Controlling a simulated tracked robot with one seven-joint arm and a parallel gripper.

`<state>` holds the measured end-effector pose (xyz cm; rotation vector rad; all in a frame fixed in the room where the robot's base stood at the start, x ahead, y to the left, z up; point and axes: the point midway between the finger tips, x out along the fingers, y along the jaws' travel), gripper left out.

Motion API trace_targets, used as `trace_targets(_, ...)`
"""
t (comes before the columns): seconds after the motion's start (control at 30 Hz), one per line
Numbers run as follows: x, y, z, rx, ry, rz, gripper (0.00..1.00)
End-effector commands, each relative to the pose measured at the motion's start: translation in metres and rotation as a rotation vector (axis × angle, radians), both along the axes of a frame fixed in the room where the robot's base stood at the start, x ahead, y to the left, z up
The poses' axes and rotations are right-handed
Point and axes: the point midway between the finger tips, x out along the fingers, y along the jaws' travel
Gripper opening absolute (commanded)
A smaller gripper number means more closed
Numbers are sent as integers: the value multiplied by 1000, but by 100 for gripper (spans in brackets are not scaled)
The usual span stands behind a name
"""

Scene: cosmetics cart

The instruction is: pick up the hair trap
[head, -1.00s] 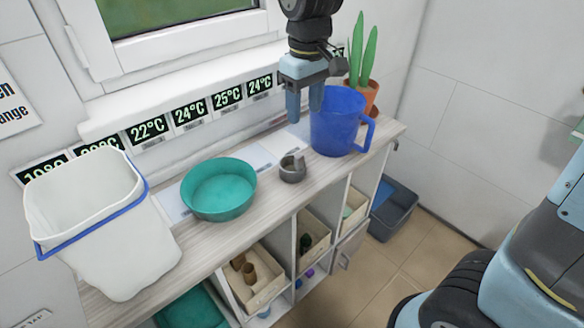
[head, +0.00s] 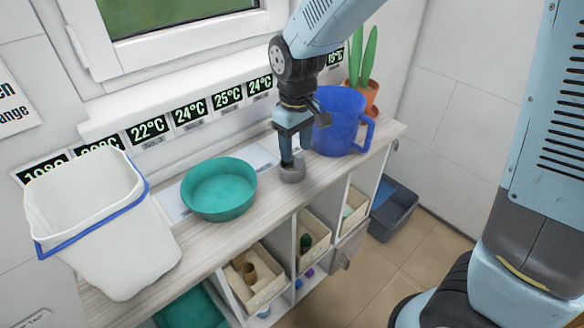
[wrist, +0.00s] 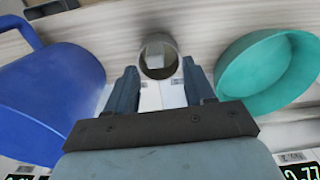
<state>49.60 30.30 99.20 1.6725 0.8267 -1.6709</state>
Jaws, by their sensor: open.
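The hair trap (head: 292,174) is a small grey cup-like piece standing on the wooden cart top, between the teal bowl and the blue jug. In the wrist view the hair trap (wrist: 158,58) shows its round open rim and a lighter piece inside, just beyond the fingertips and between their lines. My gripper (head: 292,158) points down at the hair trap in the head view and partly covers it. In the wrist view my gripper (wrist: 160,75) has its two fingers apart with nothing held. Whether a finger touches the hair trap cannot be told.
The blue jug (head: 338,122) stands close to the right of my gripper, with a potted plant (head: 366,85) behind it. The teal bowl (head: 218,190) is to the left, then a white bucket (head: 95,215) with a blue rim. The wall with temperature labels is behind.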

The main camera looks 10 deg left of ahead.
Motion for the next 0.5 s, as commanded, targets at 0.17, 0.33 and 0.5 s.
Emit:
trace_targets(0.17,5,-2,-26,-3,4,-2,53)
trace_targets(0.33,5,-2,-40,-2,2,-1,53)
trace_targets(0.5,5,-2,-42,-1,1,-1,53)
